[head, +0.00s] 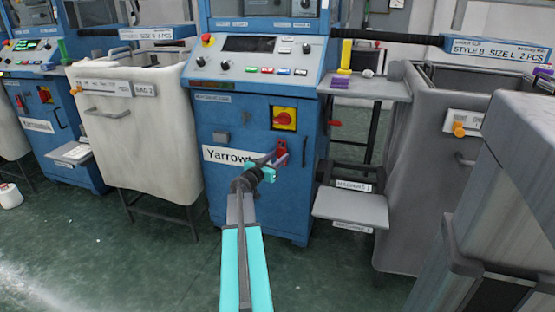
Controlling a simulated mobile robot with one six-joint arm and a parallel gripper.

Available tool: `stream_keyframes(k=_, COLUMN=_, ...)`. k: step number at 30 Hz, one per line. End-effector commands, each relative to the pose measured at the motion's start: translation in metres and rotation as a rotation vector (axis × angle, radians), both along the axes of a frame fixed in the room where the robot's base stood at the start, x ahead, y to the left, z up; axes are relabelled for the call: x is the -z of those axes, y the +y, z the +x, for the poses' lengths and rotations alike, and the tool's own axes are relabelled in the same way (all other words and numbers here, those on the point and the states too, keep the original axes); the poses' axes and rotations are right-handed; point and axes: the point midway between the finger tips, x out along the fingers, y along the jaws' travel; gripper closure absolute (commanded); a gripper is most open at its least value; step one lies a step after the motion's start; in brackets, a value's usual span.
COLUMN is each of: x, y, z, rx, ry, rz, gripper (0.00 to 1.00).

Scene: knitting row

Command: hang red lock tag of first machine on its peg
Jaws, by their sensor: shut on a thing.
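The blue machine (237,112) in the middle has a white name plate (225,154), partly covered by my arm, that begins "Yarrow". A red rotary switch on a yellow plate (284,118) sits on its front. My gripper (272,162) is in front of the machine, below this switch. It is shut on the red lock tag (281,148), which shows as a small red piece at the fingertips, close to the blue front. I cannot tell whether the tag touches the machine. No peg can be made out; the fingers and tag may hide it.
A white bag bin (150,140) stands left of the machine and a grey bin (425,150) stands right. A small side table (352,208) and a shelf (370,88) with yellow and purple pieces are close on the right. A grey cabinet (505,170) fills the right foreground.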

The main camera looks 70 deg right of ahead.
Motion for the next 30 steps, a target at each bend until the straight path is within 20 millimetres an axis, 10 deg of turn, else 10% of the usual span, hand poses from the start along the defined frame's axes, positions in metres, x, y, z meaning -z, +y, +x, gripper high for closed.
stream_keyframes(k=1, x=0.0, y=0.0, z=0.0, rx=0.0, ry=0.0, rz=0.0, gripper=0.9)
stream_keyframes(k=2, x=0.0, y=0.0, z=0.0, rx=0.0, ry=0.0, rz=0.0, gripper=0.62)
stream_keyframes(k=6, x=0.0, y=0.0, z=0.0, rx=0.0, ry=0.0, rz=0.0, gripper=0.43)
stream_keyframes(k=30, x=-0.001, y=0.037, z=0.007, rx=-0.002, ry=0.0, rz=0.0, gripper=0.43)
